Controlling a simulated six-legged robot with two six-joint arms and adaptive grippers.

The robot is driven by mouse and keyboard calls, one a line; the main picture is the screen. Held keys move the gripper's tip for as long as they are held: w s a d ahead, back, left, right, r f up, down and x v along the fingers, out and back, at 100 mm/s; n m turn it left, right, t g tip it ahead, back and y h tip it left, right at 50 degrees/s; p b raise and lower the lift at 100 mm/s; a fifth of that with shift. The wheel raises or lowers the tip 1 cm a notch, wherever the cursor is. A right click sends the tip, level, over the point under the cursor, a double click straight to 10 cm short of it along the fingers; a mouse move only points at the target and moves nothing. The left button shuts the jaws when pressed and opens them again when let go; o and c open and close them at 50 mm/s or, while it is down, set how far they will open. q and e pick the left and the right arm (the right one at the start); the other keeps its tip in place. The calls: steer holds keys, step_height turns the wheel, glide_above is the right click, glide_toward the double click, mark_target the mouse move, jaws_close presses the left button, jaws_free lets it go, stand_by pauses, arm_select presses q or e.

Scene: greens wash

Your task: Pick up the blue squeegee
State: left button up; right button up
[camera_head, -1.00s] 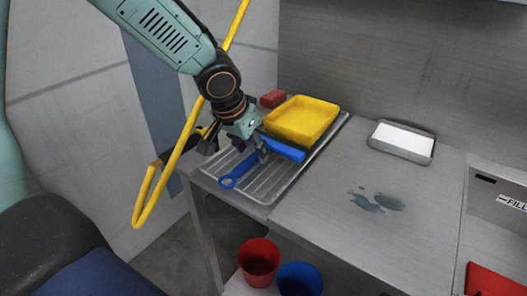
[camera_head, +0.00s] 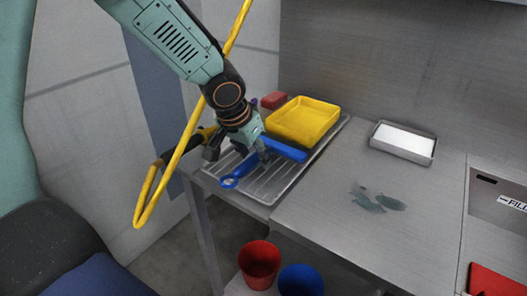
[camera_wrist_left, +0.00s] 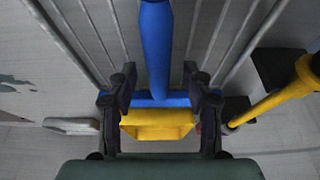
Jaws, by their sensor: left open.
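The blue squeegee (camera_head: 284,148) lies on the ribbed metal drainboard (camera_head: 268,190). Its handle with a ringed end points toward the front left, and its wide head is toward the back right. My left gripper (camera_head: 262,152) is low over the squeegee, where the handle meets the head. In the left wrist view the squeegee handle (camera_wrist_left: 156,45) runs between the two fingers of my open left gripper (camera_wrist_left: 160,95), and the blue head crosses behind the fingers. Contact between fingers and squeegee cannot be told. My right gripper is not in view.
A metal tray with a white pad (camera_head: 403,140) stands to the right. A yellow hose (camera_head: 185,135) hangs beside my left arm. Red (camera_head: 259,264) and blue (camera_head: 300,280) buckets stand below.

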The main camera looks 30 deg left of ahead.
mark_target(255, 155)
arm_select(q)
steer(key=shift+w+d+f, duration=0.1)
steer(key=shift+w, duration=0.05)
steer(key=shift+c, duration=0.3)
steer(key=shift+w+d, duration=0.1)
steer(key=shift+c, duration=0.9)
steer(key=shift+s, duration=0.2)
jaws_close()
steer(key=shift+r+p, duration=0.25)
steer(key=shift+p, duration=0.2)
step_height(255, 155, up, 10)
steer(key=p, duration=0.3)
steer(key=shift+w, duration=0.25)
